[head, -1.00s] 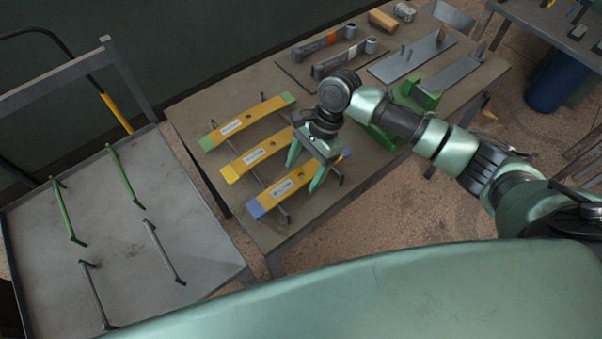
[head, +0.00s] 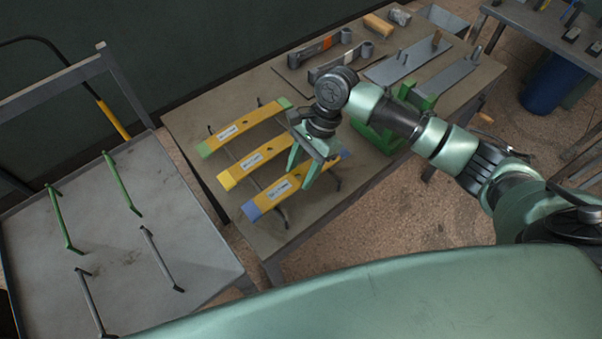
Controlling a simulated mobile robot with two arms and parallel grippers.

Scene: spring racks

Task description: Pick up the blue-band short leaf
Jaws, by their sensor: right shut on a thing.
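The blue-band short leaf (head: 271,194) is the nearest of three yellow leaves on the table, with blue ends and a white label. My right gripper (head: 302,176) is shut on it, right of its label, fingers pointing down on either side. The gripper hides part of the leaf, but the blue right end shows beyond it. I cannot tell whether the leaf is clear of the dark rack bars under it. My left gripper is not in view.
A yellow-ended leaf (head: 241,170) and a green-ended leaf (head: 222,137) lie just behind on the rack. A grey cart (head: 120,248) with green and dark bars stands left. A green fixture (head: 380,137) and grey plates (head: 402,62) are at right.

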